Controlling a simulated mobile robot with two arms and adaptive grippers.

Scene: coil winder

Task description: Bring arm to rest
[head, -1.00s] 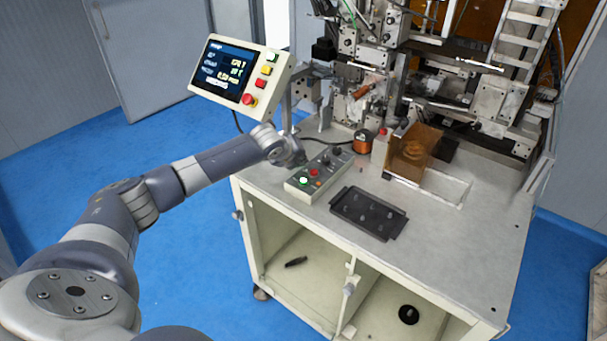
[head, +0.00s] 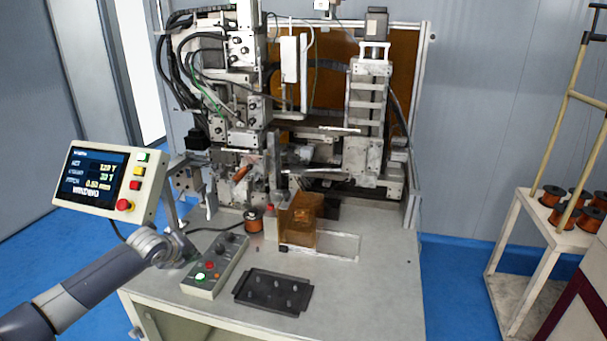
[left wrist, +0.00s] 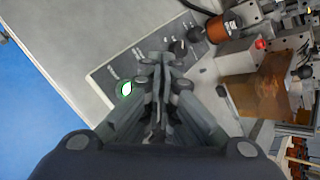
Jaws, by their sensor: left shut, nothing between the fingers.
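My left arm comes in from the left in the head view. My left gripper (head: 188,257) is at the left side of the grey control box (head: 232,262) on the machine table. In the left wrist view the gripper's fingers (left wrist: 158,62) are closed together with nothing between them, over the control box (left wrist: 105,75). A lit green button (left wrist: 125,88) shows just left of the fingers. Whether the fingers touch the box I cannot tell. My right gripper is in neither view.
A tilted screen panel (head: 108,184) stands above my left arm. A black tray (head: 272,291) with small pegs lies right of the control box. A copper spool (head: 252,220) and an orange clear guard (head: 299,222) stand behind. A rack with spools (head: 550,197) is at the right.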

